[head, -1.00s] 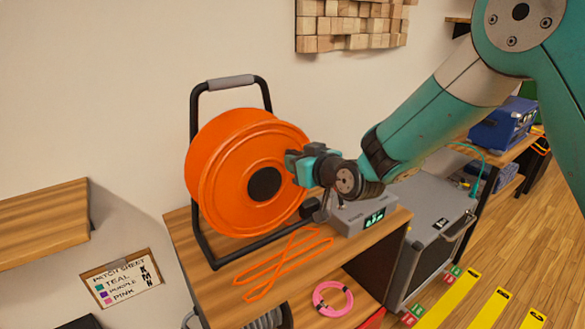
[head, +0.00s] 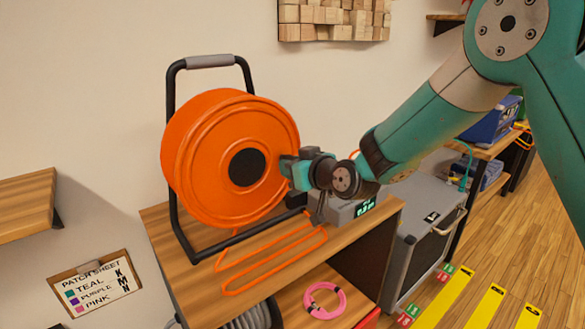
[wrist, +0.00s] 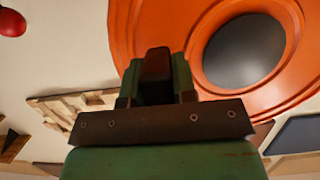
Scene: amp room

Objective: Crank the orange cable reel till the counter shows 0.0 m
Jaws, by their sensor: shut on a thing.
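The orange cable reel (head: 215,125) stands upright in a black frame on a wooden bench, with a dark round hub (head: 247,167). My gripper (head: 288,172) is at the reel's face, right of the hub. It is shut on the crank handle, which the fingers mostly hide in the head view. In the wrist view a dark piece (wrist: 155,75) shows between the green fingers, in front of the orange reel (wrist: 145,30). The counter (head: 365,207) is lit green on a grey box behind my wrist; its digits are too small to read. Orange cable (head: 270,262) lies in long loops on the bench.
A coil of pink cable (head: 325,300) lies on the shelf below. A grey case (head: 425,215) stands right of the bench. A patch sheet (head: 95,285) hangs on the wall at left. Yellow-marked strips (head: 445,300) lie on the open floor.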

